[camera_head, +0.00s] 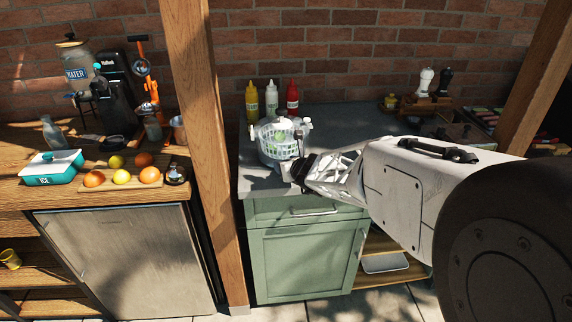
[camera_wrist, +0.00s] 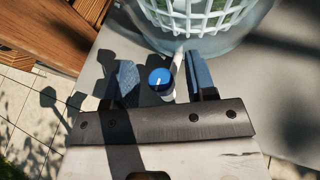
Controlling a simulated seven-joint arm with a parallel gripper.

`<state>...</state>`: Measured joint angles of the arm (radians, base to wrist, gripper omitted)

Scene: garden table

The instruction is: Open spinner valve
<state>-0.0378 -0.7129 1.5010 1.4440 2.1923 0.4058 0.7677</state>
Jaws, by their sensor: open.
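The salad spinner (camera_head: 281,138) stands near the front left corner of the grey counter. It is a clear bowl with a white basket and something green inside. Its bowl and basket show at the top of the wrist view (camera_wrist: 200,22). The spinner valve (camera_wrist: 160,79) has a round blue knob with a white mark, below the bowl in the wrist view. My gripper (camera_wrist: 162,65) is open, with one blue-grey finger on each side of the knob. I see gaps between the knob and both fingers. In the head view my gripper (camera_head: 298,172) is at the bowl's front right side and hides the valve.
Yellow, white and red bottles (camera_head: 271,101) stand behind the spinner. A wooden post (camera_head: 197,120) rises left of the counter (camera_head: 345,125). Fruit on a board (camera_head: 122,176) and a teal box (camera_head: 52,167) are on the left table. Mills (camera_head: 424,83) stand back right.

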